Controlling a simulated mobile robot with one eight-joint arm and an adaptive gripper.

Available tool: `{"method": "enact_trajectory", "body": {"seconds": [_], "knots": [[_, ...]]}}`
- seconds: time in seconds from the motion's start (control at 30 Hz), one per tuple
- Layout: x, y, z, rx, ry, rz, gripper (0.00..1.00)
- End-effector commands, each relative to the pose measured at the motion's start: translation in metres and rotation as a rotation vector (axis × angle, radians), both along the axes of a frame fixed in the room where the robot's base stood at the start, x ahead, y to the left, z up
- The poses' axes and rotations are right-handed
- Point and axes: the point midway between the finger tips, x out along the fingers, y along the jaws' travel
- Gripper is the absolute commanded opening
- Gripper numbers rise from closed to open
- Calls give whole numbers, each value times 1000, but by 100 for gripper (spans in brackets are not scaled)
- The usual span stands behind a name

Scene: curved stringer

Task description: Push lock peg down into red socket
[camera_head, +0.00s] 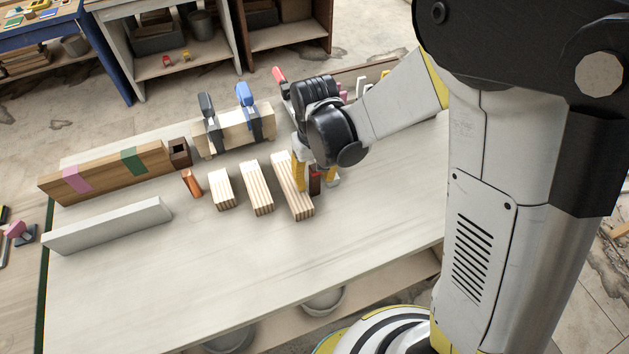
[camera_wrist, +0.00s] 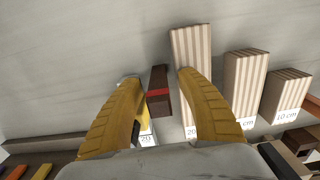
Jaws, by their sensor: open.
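My gripper (camera_head: 316,178) is low over the right part of the table, its fingers apart. In the wrist view my gripper (camera_wrist: 158,80) has its two yellow fingers on either side of a dark brown block with a red band (camera_wrist: 158,92), with a gap visible on the left. The block looks upright; it shows as a dark reddish piece between the fingers in the head view (camera_head: 315,182). I cannot tell whether it is the peg or the socket, or whether a peg is seated in it. An orange-brown piece (camera_head: 192,183) stands tilted further left, by a dark open-topped box (camera_head: 180,152).
A striped 20 cm block (camera_wrist: 192,50) stands close beside the right finger. Two shorter striped blocks (camera_head: 257,188) (camera_head: 221,189) stand left of it in the head view. A clamped board (camera_head: 235,130) lies behind. The table front (camera_head: 230,270) is clear.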

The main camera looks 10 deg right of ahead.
Motion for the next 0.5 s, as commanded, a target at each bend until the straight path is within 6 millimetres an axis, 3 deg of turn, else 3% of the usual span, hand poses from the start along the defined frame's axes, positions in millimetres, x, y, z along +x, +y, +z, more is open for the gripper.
{"method": "enact_trajectory", "body": {"seconds": [0.17,0.3,0.5], "knots": [[0,0,1,0,0,0,44],[0,0,1,0,0,0,1],[0,0,1,0,0,0,0]]}}
